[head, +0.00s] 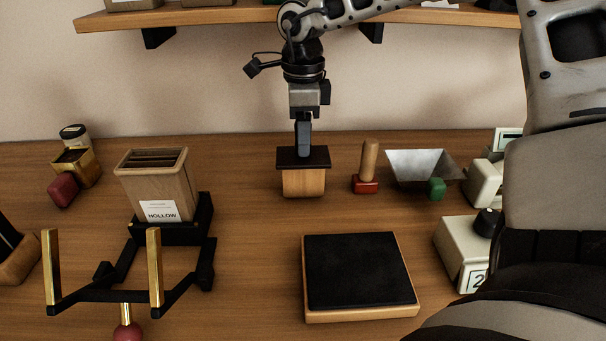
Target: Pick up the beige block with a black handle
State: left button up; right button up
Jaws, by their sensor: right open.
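The beige block (303,186) sits on the wooden table towards the back, near the middle of the head view. It has a light wood body and a flat, wide black top part (289,157). My right gripper (303,152) points straight down at the middle of this black top, its arm coming in from the upper right. I see its fingers edge-on, one behind the other; they are open. Their tips overlap the black top in the picture, and I cannot tell whether they touch it. My left gripper is not in view.
A stamp with a red base (366,185) and a metal tray (421,166) with a green piece stand right of the block. A black-topped wooden pad (360,273) lies in front. A wooden box labelled HOLLOW (159,184) stands left. A shelf (230,16) hangs above.

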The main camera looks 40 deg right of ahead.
grip_shut()
jog(key=shift+r, duration=0.25)
jog(key=shift+r+p, duration=0.55)
jog(key=shift+r, duration=0.35)
jog(key=shift+r+p, duration=1.45)
jog(key=shift+r, duration=0.95)
